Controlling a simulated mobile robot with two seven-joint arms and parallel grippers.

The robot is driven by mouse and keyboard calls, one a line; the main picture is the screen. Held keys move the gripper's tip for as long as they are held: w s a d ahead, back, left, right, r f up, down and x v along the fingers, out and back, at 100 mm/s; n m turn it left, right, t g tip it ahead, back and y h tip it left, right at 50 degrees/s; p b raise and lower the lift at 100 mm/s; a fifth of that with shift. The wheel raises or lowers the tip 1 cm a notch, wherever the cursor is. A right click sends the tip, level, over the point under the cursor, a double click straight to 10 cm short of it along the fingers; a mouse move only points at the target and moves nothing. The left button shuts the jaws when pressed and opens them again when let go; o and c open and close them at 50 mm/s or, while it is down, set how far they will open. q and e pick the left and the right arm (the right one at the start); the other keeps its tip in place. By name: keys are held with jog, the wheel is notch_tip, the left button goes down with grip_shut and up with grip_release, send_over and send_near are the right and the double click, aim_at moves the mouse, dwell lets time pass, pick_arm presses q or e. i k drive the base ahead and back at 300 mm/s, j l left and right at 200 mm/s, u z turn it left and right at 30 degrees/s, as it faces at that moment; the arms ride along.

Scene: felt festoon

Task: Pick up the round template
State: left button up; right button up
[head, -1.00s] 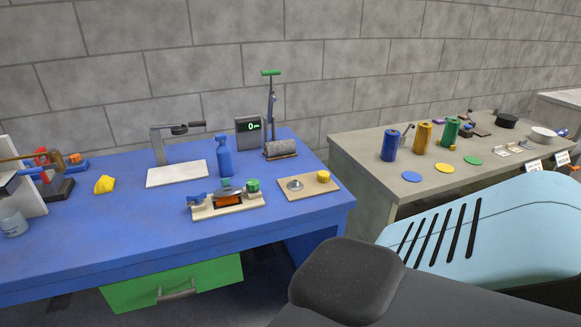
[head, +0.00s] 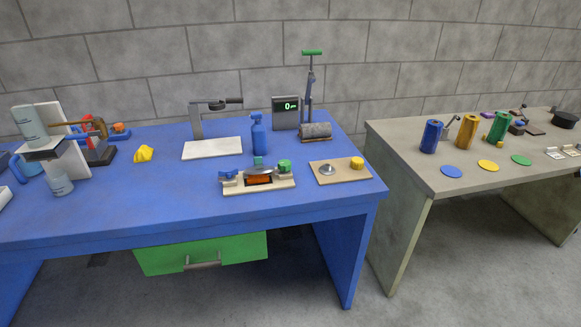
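A small wooden board (head: 341,178) lies at the right end of the blue table. On it are a small round grey piece with a raised middle (head: 327,170) and a yellow knob-like piece (head: 357,163). The grey piece may be the round template; I cannot tell for sure. Flat round discs lie along the front of the grey table: blue (head: 451,171), yellow (head: 488,165) and green (head: 521,160). Neither of my grippers is in the head view.
The blue table (head: 130,215) also bears a wooden fixture (head: 258,185), a blue spray bottle (head: 259,134), a white plate under a press (head: 212,148), a scale display (head: 286,112) and a yellow lump (head: 143,153). A gap of bare floor separates it from the grey table (head: 400,145).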

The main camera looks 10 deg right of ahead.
aim_at(258, 160)
jog(key=i+j+z, duration=0.5)
jog(key=j, duration=0.2)
jog(key=i+j+z, duration=0.1)
jog(key=j+z, duration=0.15)
jog(key=i+j+z, duration=0.2)
jog(key=j, duration=0.35)
jog(key=k+l, duration=0.05)
jog(key=k, duration=0.05)
